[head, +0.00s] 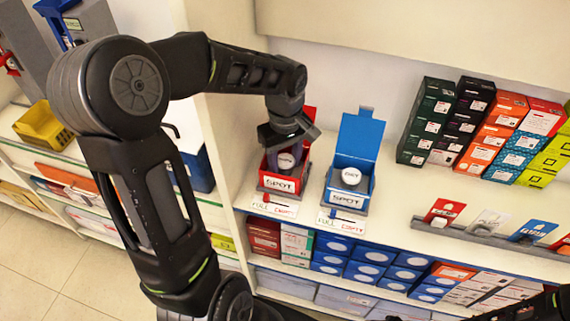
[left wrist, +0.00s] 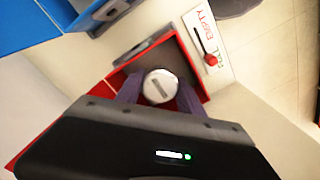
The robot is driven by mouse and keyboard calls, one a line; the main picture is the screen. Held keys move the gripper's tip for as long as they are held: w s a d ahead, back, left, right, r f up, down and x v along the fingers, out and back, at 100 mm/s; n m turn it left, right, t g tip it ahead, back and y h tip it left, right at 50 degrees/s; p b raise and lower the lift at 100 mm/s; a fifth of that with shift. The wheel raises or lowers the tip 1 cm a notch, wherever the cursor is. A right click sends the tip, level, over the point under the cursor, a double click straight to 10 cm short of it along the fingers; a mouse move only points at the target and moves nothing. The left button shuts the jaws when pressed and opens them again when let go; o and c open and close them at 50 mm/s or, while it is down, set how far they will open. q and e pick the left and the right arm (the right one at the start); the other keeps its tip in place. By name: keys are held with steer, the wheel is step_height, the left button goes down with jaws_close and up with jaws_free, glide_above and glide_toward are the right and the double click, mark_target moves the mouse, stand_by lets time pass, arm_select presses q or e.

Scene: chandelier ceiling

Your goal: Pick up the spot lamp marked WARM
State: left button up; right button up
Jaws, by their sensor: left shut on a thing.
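The red SPOT box (head: 281,184) stands open on the counter, its lid raised at the back. My left gripper (head: 286,158) reaches into it from above. In the left wrist view its purple fingers are shut on a spot lamp (left wrist: 158,87) with a round white face and a grey bar across it. The lamp is inside or just above the red box (left wrist: 191,62); I cannot tell if it is lifted. A second spot lamp (head: 351,176) with a white face sits in the blue SPOT box (head: 348,198). I cannot read the word WARM on either lamp.
FULL/EMPTY cards with sliders lie before both boxes, the left one (head: 273,206) by the red box. Rows of coloured cartons (head: 489,128) stand on the right. A rail of small cards (head: 490,237) runs along the counter front. Counter between blue box and cartons is clear.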

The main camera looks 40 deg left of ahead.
mark_target(285, 160)
arm_select(q)
steer(key=c, duration=0.5)
step_height(285, 160, up, 10)
steer(key=shift+r, duration=0.1)
stand_by(0.4)
stand_by(0.5)
